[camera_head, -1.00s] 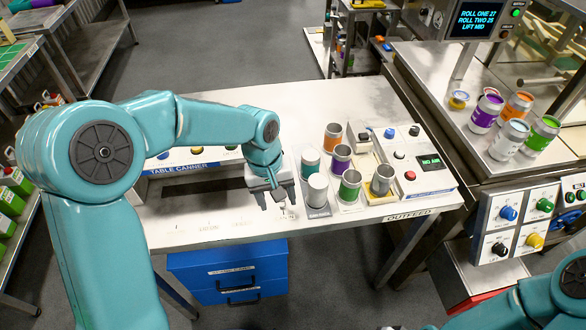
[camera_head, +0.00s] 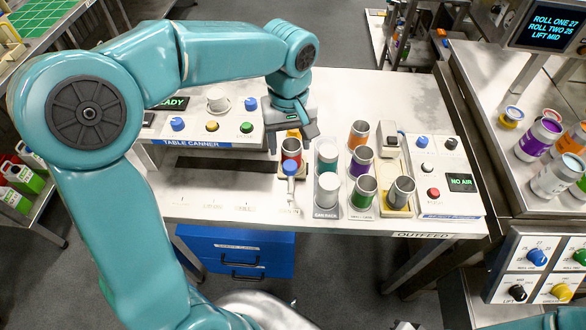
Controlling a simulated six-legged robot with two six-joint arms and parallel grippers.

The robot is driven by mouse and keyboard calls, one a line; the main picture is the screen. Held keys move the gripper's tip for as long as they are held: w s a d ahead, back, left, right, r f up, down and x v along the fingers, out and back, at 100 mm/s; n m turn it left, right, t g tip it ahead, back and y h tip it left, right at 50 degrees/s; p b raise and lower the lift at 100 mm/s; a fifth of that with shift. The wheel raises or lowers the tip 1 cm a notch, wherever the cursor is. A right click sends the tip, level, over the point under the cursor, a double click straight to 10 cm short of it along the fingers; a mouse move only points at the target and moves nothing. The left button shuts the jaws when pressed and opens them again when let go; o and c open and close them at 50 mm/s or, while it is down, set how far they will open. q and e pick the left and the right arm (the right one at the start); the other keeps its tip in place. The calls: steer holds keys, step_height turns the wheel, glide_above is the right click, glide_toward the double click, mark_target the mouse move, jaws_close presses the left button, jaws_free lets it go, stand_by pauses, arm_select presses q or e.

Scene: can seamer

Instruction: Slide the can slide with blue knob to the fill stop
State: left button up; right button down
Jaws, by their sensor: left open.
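The can slide's blue knob (camera_head: 290,168) shows just right of the table canner, at the near side of a can with a red band (camera_head: 291,149). A pale stem runs from the knob toward the table's front edge. My left gripper (camera_head: 290,141) is open above and behind the knob, pointing down, with its fingers apart around the far part of the can; I cannot tell whether they touch it. It hides part of the slide's far end. The fill stop is not clearly made out. My right gripper is out of view; only a bit of my right arm shows at bottom right.
The table canner (camera_head: 192,143) with knobs and buttons is at left. Several cans stand in racks right of the slide, including a white-topped can (camera_head: 327,190) close by. A control panel (camera_head: 445,180) reads NO AIR. The front left table (camera_head: 215,195) is clear.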

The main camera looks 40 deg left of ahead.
mark_target(290, 166)
arm_select(q)
step_height(290, 166, down, 10)
steer(key=shift+s+f, duration=0.15)
steer(key=shift+s+d+f, duration=0.15)
steer(key=shift+d+f, duration=0.1)
steer(key=shift+a+f, duration=0.1)
steer(key=shift+f, duration=0.05)
jaws_close()
